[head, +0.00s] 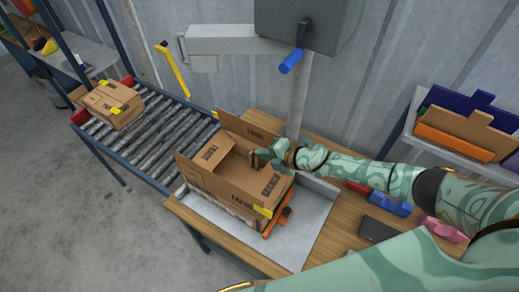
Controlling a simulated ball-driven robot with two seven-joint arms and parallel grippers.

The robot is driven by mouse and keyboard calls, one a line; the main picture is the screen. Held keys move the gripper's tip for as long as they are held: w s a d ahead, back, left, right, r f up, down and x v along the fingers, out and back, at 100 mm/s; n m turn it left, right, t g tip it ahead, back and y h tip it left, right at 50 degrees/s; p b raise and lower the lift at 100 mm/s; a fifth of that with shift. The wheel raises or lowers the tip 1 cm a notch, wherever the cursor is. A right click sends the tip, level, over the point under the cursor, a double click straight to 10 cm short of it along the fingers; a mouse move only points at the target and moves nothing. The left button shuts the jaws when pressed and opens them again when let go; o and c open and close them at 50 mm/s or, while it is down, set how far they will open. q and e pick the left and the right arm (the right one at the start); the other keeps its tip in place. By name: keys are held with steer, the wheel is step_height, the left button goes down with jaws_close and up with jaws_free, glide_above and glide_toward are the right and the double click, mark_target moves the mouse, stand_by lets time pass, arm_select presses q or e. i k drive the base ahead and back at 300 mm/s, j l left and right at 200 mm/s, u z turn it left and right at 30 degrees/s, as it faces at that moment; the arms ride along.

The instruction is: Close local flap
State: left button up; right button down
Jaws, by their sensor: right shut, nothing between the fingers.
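An open cardboard box (236,188) with dark printing sits on a wooden table (187,214). One flap (249,130) stands up at its far side, and another flap (197,172) stands out on its left side. A printed panel shows at the box's upper left; I cannot tell whether it is a flap or a wall. My right gripper (257,158) is shut and empty, over the top of the box near its right side. I cannot tell whether its fingers touch the cardboard. The box's inside is mostly hidden. My left gripper is not in view.
A roller conveyor (158,136) at the left carries another cardboard box (112,104). A metal plate (312,213) lies around the box. A grey column (298,97) with a blue handle (291,61) rises behind. Blue parts (390,204) and a dark pad (377,229) lie at right.

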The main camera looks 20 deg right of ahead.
mark_target(255, 134)
steer(key=k+j, duration=0.25)
steer(key=k, duration=0.2)
steer(key=k+j, duration=0.2)
steer(key=k, duration=0.3)
